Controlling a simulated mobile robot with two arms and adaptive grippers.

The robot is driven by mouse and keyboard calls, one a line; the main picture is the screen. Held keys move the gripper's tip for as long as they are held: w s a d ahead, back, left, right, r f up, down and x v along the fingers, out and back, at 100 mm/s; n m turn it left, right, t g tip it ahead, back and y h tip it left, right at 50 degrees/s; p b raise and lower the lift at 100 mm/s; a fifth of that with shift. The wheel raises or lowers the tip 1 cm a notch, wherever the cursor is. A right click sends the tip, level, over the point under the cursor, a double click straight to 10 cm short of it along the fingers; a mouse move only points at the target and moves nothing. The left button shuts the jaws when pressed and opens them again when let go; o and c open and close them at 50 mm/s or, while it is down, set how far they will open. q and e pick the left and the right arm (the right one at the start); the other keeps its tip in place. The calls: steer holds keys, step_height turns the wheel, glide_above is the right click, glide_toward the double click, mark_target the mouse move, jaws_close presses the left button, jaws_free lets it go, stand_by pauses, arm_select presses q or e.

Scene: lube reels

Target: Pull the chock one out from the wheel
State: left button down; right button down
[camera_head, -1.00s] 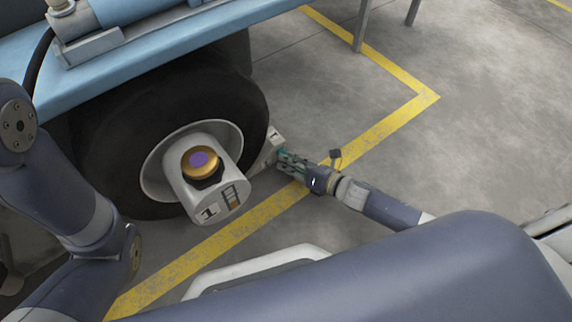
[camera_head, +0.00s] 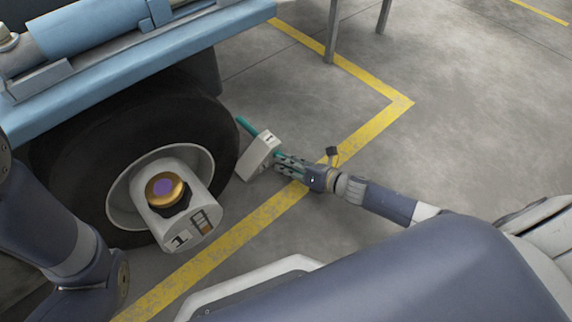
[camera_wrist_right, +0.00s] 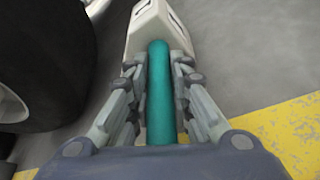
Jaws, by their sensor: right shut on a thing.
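A blue vehicle frame (camera_head: 120,65) hangs over the wheel. A white hub cylinder (camera_head: 180,215) marked 1 juts from the wheel. A yellow floor line (camera_head: 225,245) passes below the right gripper. Grey legs (camera_head: 332,30) stand at the back. The concrete floor right is clear.

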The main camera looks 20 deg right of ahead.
steer(key=shift+d, duration=0.1)
steer(key=c, duration=1.4)
jaws_free()
steer(key=shift+o, duration=0.2)
steer(key=v, duration=1.2)
